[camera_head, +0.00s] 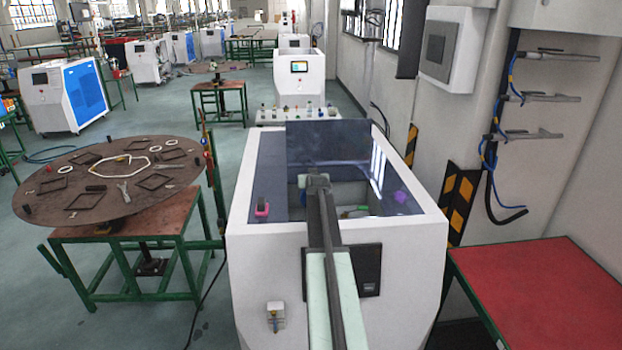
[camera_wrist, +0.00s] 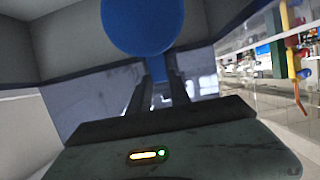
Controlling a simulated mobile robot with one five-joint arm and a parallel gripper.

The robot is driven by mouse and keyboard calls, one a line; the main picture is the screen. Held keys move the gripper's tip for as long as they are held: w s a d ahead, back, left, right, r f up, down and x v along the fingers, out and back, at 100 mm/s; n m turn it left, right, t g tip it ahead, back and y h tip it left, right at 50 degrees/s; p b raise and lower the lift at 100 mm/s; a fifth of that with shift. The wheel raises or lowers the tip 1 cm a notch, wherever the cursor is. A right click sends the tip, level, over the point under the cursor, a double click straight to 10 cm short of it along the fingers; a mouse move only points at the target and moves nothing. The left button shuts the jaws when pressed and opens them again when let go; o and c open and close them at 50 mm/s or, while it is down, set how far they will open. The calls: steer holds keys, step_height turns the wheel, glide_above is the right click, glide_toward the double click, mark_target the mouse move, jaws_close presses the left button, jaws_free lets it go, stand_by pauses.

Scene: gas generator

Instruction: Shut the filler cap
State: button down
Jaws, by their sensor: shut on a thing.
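A white machine (camera_head: 340,255) stands in front of me with an open top compartment. A large round blue cap, which I take as the filler cap (camera_wrist: 142,22), fills the top middle of the wrist view. My gripper (camera_wrist: 157,82) has its two dark fingers just below the cap, shut on a narrow blue part that appears to belong to it. In the head view my gripper (camera_head: 318,181) reaches into the compartment, and a little blue of the cap (camera_head: 302,181) shows at its left. The cap's seat is hidden.
A dark glossy panel (camera_head: 328,142) stands at the back of the opening. A pink-red item (camera_head: 262,208) lies on the left ledge and a purple item (camera_head: 401,197) is at the right. A round table (camera_head: 105,190) stands left, a red-topped table (camera_head: 545,290) right.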

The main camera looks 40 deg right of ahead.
steer(key=s+a+f+b, duration=0.1)
steer(key=s+a, duration=0.5)
steer(key=s, duration=0.1)
steer(key=shift+s, duration=0.2)
stand_by(0.4)
steer(key=shift+a, duration=0.1)
steer(key=c, duration=1.2)
jaws_free()
steer(key=shift+w+f, duration=0.15)
